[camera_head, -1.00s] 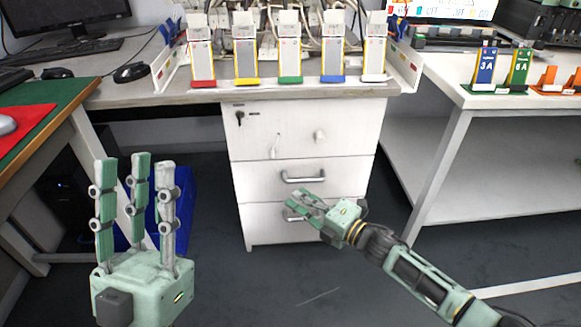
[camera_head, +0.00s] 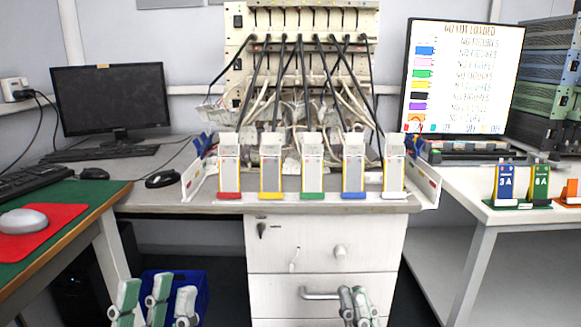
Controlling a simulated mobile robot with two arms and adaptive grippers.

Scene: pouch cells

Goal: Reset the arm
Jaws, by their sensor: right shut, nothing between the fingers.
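My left gripper (camera_head: 152,300) shows at the bottom left, in front of a blue bin. Its several green and grey fingers point up and stand apart, with nothing between them. My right gripper (camera_head: 356,304) is at the bottom middle, in front of the drawer cabinet (camera_head: 280,262). Its fingers are close together and hold nothing. The rest of both arms is below the picture's edge.
Several pouch cell holders with coloured bases stand in a white rack (camera_head: 428,187) on the middle table. A monitor (camera_head: 108,97) and mouse (camera_head: 163,178) are at left. Blue (camera_head: 505,186) and green (camera_head: 540,183) cells stand on the right table. A blue bin (camera_head: 196,283) is on the floor.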

